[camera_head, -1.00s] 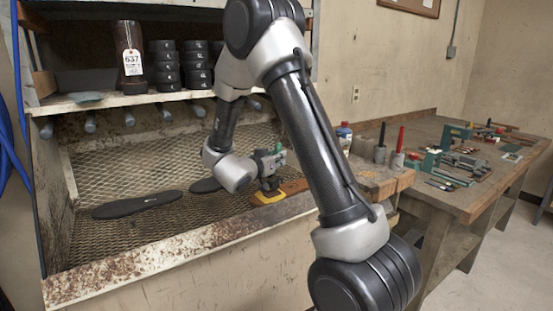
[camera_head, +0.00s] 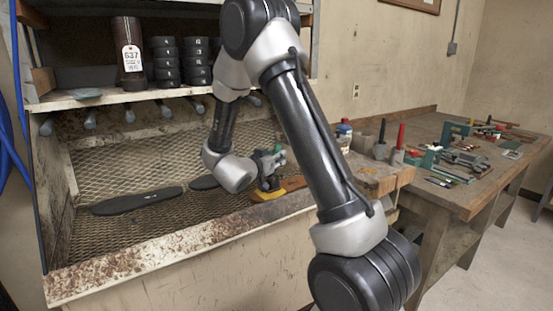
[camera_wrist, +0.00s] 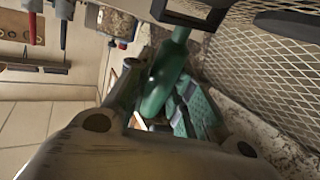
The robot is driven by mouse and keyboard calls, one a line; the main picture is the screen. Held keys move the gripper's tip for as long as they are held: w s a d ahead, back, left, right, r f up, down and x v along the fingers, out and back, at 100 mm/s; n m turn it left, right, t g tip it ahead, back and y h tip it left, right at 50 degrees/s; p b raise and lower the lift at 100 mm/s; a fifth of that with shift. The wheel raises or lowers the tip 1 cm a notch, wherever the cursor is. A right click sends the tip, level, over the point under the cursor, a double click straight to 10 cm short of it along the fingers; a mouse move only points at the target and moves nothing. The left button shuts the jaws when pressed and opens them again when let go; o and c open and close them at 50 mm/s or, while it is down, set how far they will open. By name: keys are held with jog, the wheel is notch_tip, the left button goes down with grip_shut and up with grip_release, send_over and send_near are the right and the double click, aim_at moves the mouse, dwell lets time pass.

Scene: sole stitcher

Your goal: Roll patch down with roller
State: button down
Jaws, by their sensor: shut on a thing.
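My gripper (camera_head: 268,172) is at the right end of the mesh-floored bench, low over its front edge. It is shut on a green-handled tool that I take to be the roller; its green part (camera_head: 280,150) shows beside the fingers. In the wrist view the green handle (camera_wrist: 165,78) runs between the jaws. A yellow piece (camera_head: 268,195) lies just below my gripper, at the end of a wooden strip (camera_head: 293,184). I cannot tell whether it is part of the tool. The roller's contact with any patch is hidden, and I cannot make out the patch.
Two black soles lie on the mesh, one in full view (camera_head: 138,201) and one (camera_head: 204,183) partly behind my arm. A shelf (camera_head: 115,97) above holds a tagged boot shaft (camera_head: 128,55) and stacked black pieces. The workbench (camera_head: 450,197) at right carries several tools.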

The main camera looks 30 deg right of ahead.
jog(key=shift+w, duration=0.5)
jog(key=shift+s, duration=0.15)
jog(key=shift+s+f, duration=0.15)
jog(key=shift+s, duration=0.25)
jog(key=shift+s, duration=0.1)
jog(key=shift+s, duration=0.5)
jog(key=shift+w, duration=0.15)
jog(key=shift+w, duration=0.45)
